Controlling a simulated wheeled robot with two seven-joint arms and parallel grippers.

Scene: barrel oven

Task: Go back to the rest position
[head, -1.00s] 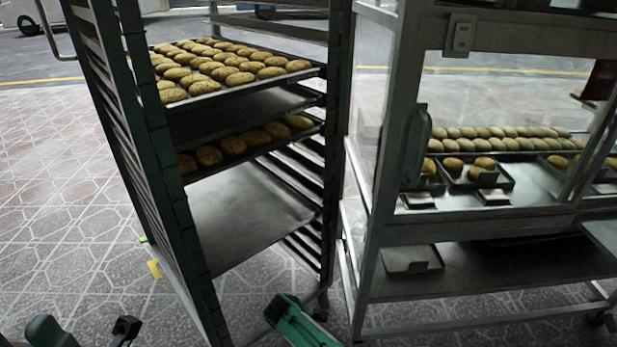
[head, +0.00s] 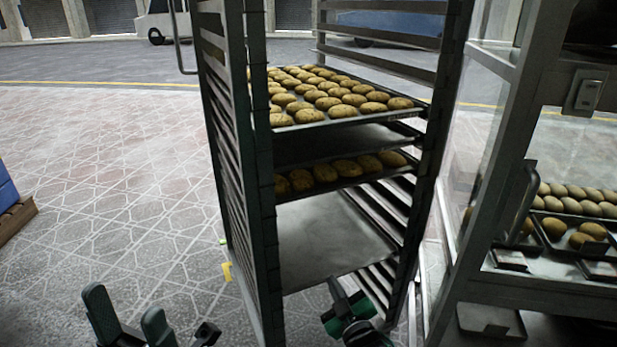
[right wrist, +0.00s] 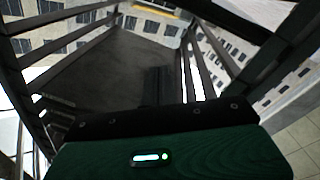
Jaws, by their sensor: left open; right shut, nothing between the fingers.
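My left gripper (head: 128,308) is at the bottom left of the head view, over the tiled floor. Its two dark fingers are spread apart and nothing is between them. My right gripper (head: 336,288) is at the bottom centre, in front of the lower part of the dark rack (head: 262,200). It is shut and empty, with its fingers pointing up. In the right wrist view the green gripper body fills the bottom, and the dark finger (right wrist: 157,90) points toward the rack's underside. I cannot tell whether it touches the rack.
The rack holds an upper tray (head: 345,122) and a lower tray of brown buns. A glass-sided display cabinet (head: 500,110) with more buns stands at the right. A blue crate (head: 5,190) on a wooden base is at the left edge.

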